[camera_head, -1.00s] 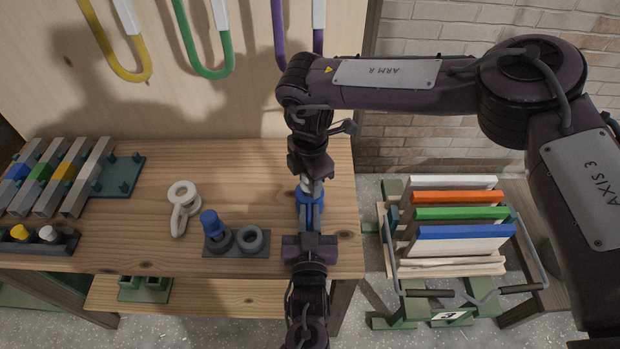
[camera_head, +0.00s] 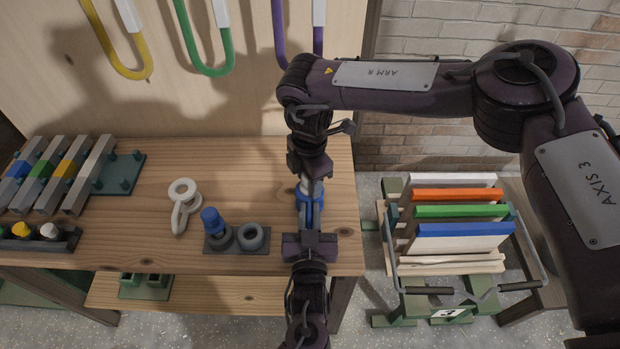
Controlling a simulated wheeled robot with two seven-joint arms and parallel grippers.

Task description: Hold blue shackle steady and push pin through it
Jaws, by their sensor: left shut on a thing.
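The blue shackle (camera_head: 309,208) is upright above the right end of the wooden bench, between my two grippers. My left gripper (camera_head: 309,240) reaches up from the bottom of the picture and is shut on the shackle's near end. My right gripper (camera_head: 310,172) is just beyond the shackle, its fingers largely hidden by its own wrist. A short pale metal piece (camera_head: 305,187) shows between it and the shackle; I cannot tell whether it is held. A blue pin-like piece (camera_head: 211,220) stands in a dark holder (camera_head: 222,247) to the left.
A white shackle (camera_head: 181,205) lies on the bench (camera_head: 130,235). Grey bars with coloured bands (camera_head: 55,172) lie at the left. A rack of coloured boards (camera_head: 460,230) stands right of the bench. Coloured hooks (camera_head: 210,70) hang on the back panel.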

